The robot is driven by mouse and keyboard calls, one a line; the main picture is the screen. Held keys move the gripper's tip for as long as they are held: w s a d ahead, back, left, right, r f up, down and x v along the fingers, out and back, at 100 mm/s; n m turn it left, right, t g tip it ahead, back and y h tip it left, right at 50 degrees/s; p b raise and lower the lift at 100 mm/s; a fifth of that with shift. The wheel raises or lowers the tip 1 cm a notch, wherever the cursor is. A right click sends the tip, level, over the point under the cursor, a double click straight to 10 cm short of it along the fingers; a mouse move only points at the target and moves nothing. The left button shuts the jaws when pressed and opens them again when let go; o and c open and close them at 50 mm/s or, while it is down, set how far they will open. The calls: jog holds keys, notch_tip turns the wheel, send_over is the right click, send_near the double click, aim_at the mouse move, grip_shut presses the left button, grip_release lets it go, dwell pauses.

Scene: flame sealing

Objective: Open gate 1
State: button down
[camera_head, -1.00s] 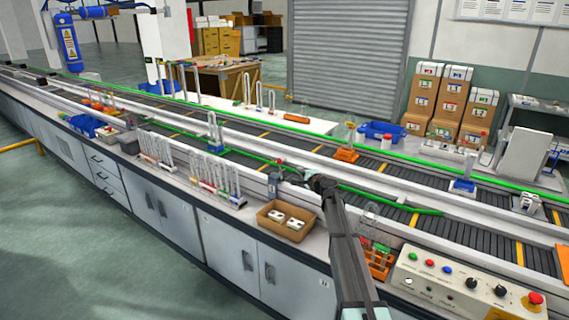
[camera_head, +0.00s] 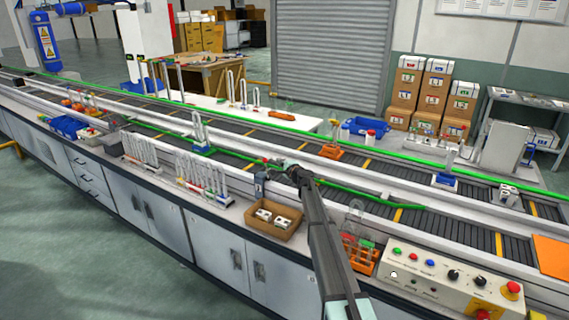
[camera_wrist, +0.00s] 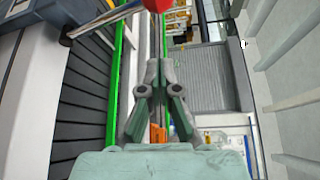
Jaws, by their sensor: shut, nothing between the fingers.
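My gripper (camera_head: 277,163) reaches over the near edge of the conveyor. In the wrist view its fingers (camera_wrist: 152,65) are shut, with nothing between them. A metal rod (camera_wrist: 110,18) with a red ball end (camera_wrist: 158,4) lies just ahead of the fingertips, at the top of the wrist view. It looks apart from them, and part of the ball is cut off. In the head view a small grey post (camera_head: 261,183) stands beside my gripper. A long green bar (camera_head: 370,194) slants across the belt to the right of my gripper. No gate number is readable.
An orange rack (camera_head: 360,256) with glassware and a control panel (camera_head: 445,278) stand to the right. A tube rack (camera_head: 203,180) stands to the left. Holders with tubes stand on the conveyor.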

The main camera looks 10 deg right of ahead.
jog(key=a+p, duration=0.3)
jog(key=a, duration=0.1)
jog(key=shift+w+a+r, duration=0.1)
jog(key=shift+w+r, duration=0.15)
jog(key=shift+f+b, duration=0.15)
jog(key=shift+b, duration=0.4)
